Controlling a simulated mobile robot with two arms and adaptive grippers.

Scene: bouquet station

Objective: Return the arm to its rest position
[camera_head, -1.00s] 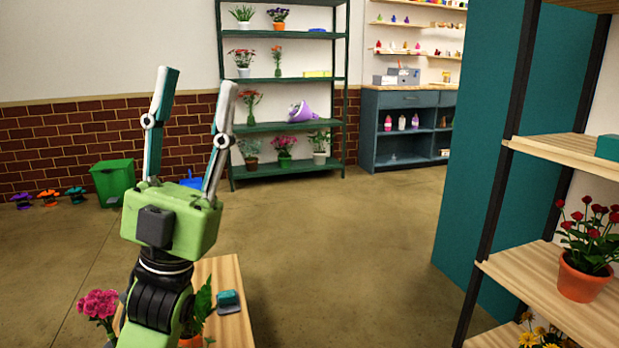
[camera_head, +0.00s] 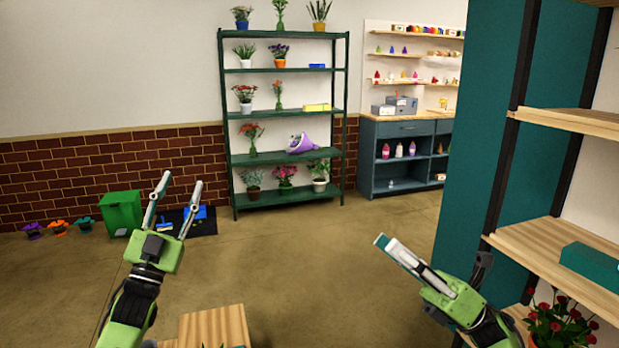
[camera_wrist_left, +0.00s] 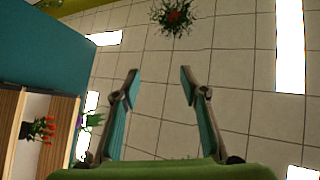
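My left gripper (camera_head: 181,188) is raised in front of the brick wall in the head view, its two fingers pointing up and apart. In the left wrist view (camera_wrist_left: 160,78) the fingers are spread with nothing between them. My right gripper (camera_head: 425,270) is at the lower right, pointing up and left, beside the wooden shelves. I see no object in it, but its finger opening is not clear. No object is in contact with the left gripper.
A wooden-board shelf (camera_head: 545,240) with a red-flowered plant (camera_head: 560,322) stands close at right. A wooden surface (camera_head: 230,322) is below the left gripper. A green bin (camera_head: 121,212) and green plant rack (camera_head: 285,200) stand farther back. Open floor (camera_head: 300,255) lies between the arms.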

